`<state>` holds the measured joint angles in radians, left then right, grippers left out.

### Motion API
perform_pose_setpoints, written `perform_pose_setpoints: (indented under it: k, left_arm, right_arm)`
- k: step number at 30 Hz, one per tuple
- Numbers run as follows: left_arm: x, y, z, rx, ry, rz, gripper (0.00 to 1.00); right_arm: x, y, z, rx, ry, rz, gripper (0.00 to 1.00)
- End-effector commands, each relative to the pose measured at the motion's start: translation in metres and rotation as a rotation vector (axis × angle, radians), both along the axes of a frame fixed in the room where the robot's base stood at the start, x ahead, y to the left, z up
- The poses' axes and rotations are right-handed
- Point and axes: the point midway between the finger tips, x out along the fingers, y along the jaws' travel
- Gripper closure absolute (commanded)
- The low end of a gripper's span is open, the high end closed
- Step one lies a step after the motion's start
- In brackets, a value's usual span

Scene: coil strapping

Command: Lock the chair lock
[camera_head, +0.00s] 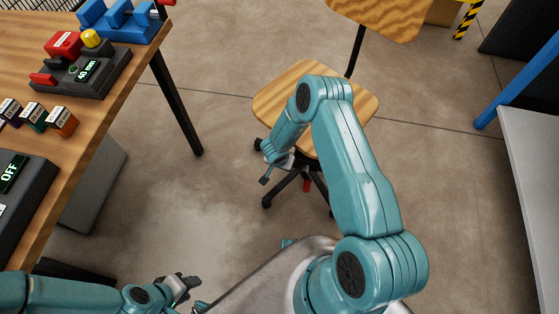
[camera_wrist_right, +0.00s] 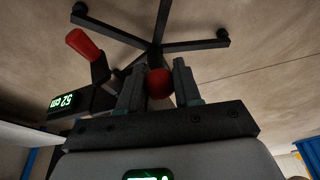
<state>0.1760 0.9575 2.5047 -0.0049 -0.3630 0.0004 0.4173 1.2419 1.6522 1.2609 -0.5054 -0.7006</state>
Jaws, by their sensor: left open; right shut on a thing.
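The chair has a wooden seat (camera_head: 262,108) and a black star base (camera_head: 284,187), whose legs also show in the wrist view (camera_wrist_right: 157,45). In the wrist view a red ball knob (camera_wrist_right: 159,83) sits between the fingers of my right gripper (camera_wrist_right: 158,80), which is shut on it. A red lever (camera_wrist_right: 84,45) stands up at the left beside a display reading 52 cm (camera_wrist_right: 63,102). In the head view a small red part (camera_head: 307,186) shows under the seat. I cannot tell which red part is the lock. My left gripper (camera_head: 190,284) is open and empty at the bottom.
A wooden workbench (camera_head: 115,82) at the left holds a red and yellow control box (camera_head: 75,75), a blue fixture (camera_head: 120,20), several small boxes and a box reading OFF (camera_head: 14,175). A grey table (camera_head: 530,145) stands at the right.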

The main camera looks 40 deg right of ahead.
Motion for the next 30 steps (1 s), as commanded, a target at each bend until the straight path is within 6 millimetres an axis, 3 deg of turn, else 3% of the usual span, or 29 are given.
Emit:
perform_pose_setpoints:
  k: [11,12,14,24,30]
  left_arm:
    - [0.0,0.0,0.0,0.0,0.0,0.0,0.57]
    - [0.0,0.0,0.0,0.0,0.0,0.0,0.57]
    - [0.0,0.0,0.0,0.0,0.0,0.0,0.57]
    - [0.0,0.0,0.002,0.0,0.0,0.0,0.57]
    - [0.0,0.0,0.013,0.0,0.0,0.0,0.57]
  right_arm:
    - [0.0,0.002,0.0,0.007,0.0,0.006,1.0]
    - [0.0,0.002,0.0,0.007,0.0,0.007,0.64]
    - [0.0,0.002,0.0,0.007,0.0,0.006,0.44]
    - [0.003,0.001,0.003,0.003,-0.001,0.003,0.43]
    - [-0.001,0.009,0.038,0.002,-0.002,0.005,0.43]
